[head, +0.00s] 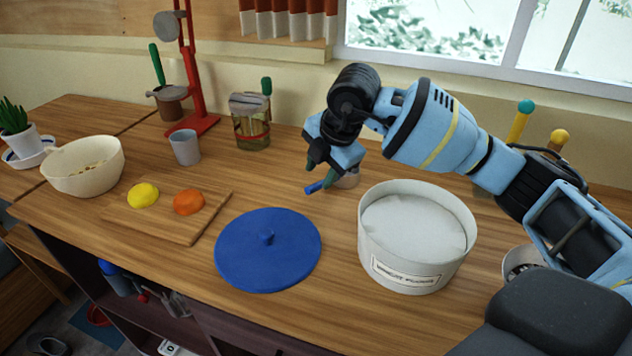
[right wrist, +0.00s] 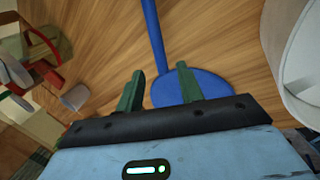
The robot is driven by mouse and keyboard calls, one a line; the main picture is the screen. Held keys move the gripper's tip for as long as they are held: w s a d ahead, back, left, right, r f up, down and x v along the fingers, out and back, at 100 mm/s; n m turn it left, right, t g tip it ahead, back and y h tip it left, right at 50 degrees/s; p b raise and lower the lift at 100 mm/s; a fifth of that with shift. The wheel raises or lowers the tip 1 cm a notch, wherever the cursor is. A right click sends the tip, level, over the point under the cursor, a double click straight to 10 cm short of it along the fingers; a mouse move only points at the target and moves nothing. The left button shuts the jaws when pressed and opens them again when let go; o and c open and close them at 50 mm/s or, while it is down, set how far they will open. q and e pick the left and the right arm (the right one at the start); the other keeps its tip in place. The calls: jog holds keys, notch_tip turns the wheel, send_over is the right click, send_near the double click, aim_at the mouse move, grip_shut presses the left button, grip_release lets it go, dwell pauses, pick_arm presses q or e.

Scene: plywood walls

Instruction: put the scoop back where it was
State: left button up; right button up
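In the head view, my right gripper (head: 318,175) is above the table, left of and behind the white round tub (head: 408,275). A short blue end of the scoop (head: 314,187) sticks out below the fingers; the rest is hidden. My left gripper is not in view.
A blue lid (head: 245,265) lies left of the tub, which holds white stuff. A board (head: 180,228) bears a yellow and an orange lump. A grey cup (head: 185,148), red stand (head: 203,122), glass jar (head: 250,130) and cream bowl (head: 85,178) stand farther left.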

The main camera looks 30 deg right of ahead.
jog(key=v, duration=0.6)
dwell(0.4)
